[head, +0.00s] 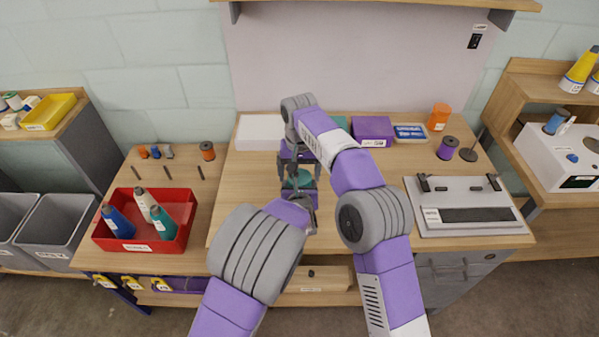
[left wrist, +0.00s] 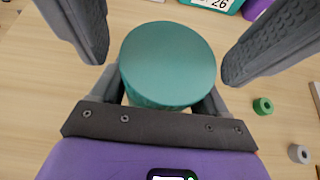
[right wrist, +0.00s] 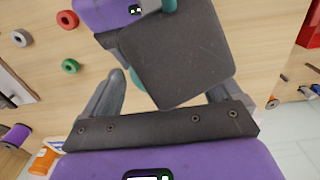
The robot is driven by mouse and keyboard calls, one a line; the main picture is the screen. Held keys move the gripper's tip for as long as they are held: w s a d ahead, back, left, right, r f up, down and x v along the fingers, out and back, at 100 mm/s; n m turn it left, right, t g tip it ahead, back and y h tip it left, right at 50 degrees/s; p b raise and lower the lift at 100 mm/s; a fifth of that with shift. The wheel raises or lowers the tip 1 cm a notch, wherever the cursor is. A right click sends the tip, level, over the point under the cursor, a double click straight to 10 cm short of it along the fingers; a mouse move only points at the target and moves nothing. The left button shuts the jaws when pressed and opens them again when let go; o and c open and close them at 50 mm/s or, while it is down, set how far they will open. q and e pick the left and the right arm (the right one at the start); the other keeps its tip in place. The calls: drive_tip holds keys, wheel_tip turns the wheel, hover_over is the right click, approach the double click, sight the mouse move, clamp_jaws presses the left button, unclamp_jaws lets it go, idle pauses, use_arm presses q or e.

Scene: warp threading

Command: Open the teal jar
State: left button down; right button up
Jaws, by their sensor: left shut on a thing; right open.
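The teal jar (head: 299,181) is above the middle of the bench, partly hidden by my grippers. In the left wrist view its round teal top (left wrist: 168,58) faces the camera and shows no gap. My left gripper (head: 301,200) is shut on the jar, its fingers mostly hidden behind it. My right gripper (head: 298,171) is open, fingers pointing towards the jar. In the left wrist view the right fingers stand apart on both sides of the top, with space between. In the right wrist view a dark finger block (right wrist: 177,60) hides most of the jar.
A white box (head: 260,132), a purple box (head: 372,128) and an orange bottle (head: 438,116) line the back. A grey board (head: 465,190) lies right. Small spools, including a green one (left wrist: 263,106), lie near the jar.

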drive_tip(key=shift+f, duration=0.1)
drive_tip(key=c, duration=1.1)
drive_tip(key=n, duration=0.2)
drive_tip(key=shift+n, duration=0.3)
drive_tip(key=shift+r, duration=1.15)
drive_tip(key=shift+r, duration=2)
use_arm(q)
unclamp_jaws()
